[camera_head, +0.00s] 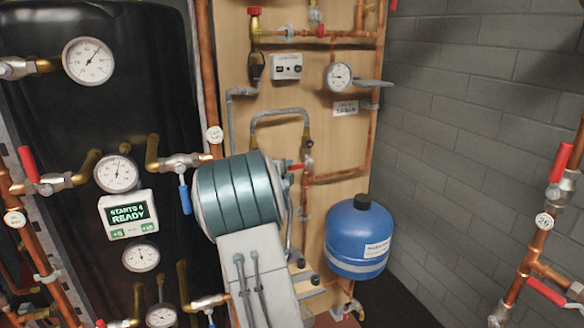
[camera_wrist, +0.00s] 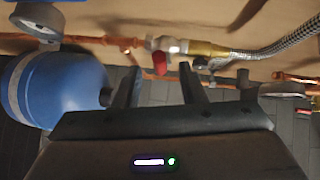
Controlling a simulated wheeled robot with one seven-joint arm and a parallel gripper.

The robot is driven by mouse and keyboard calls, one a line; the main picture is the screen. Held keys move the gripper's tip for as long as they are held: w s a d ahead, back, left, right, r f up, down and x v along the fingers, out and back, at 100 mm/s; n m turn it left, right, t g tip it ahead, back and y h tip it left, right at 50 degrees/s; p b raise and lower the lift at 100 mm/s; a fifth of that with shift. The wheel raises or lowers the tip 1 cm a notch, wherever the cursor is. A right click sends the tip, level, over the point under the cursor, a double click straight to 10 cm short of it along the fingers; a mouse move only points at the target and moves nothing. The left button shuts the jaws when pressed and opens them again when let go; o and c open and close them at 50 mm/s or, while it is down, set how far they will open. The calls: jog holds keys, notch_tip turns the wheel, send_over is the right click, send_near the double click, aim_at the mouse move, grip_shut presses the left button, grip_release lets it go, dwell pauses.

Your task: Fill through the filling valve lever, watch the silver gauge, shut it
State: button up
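The filling valve (camera_head: 307,158) sits on the copper pipework of the wooden board, below a grey braided hose (camera_head: 280,113). Its red lever (camera_head: 296,167) shows just right of my arm. In the wrist view the red lever (camera_wrist: 159,63) points toward me, beside a brass fitting with the braided hose (camera_wrist: 288,41). My gripper (camera_wrist: 160,70) is open, with one finger on each side of the lever in the picture; I cannot tell whether they touch it. In the head view my arm hides the gripper. The silver gauge (camera_head: 339,76) is on the board's upper right; its reading is too small to tell.
A blue vessel (camera_head: 358,238) stands at the lower right of the board and left in the wrist view (camera_wrist: 60,92). A black tank with several gauges and a display (camera_head: 127,215) fills the left. A block wall (camera_head: 470,120) and more red-levered pipes are at right.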

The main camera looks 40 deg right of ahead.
aim_at(294, 169)
jog(key=x, duration=0.5)
jog(key=shift+s+d+p, duration=0.1)
jog(key=shift+d+p, duration=0.15)
jog(key=shift+p, duration=0.1)
grip_shut()
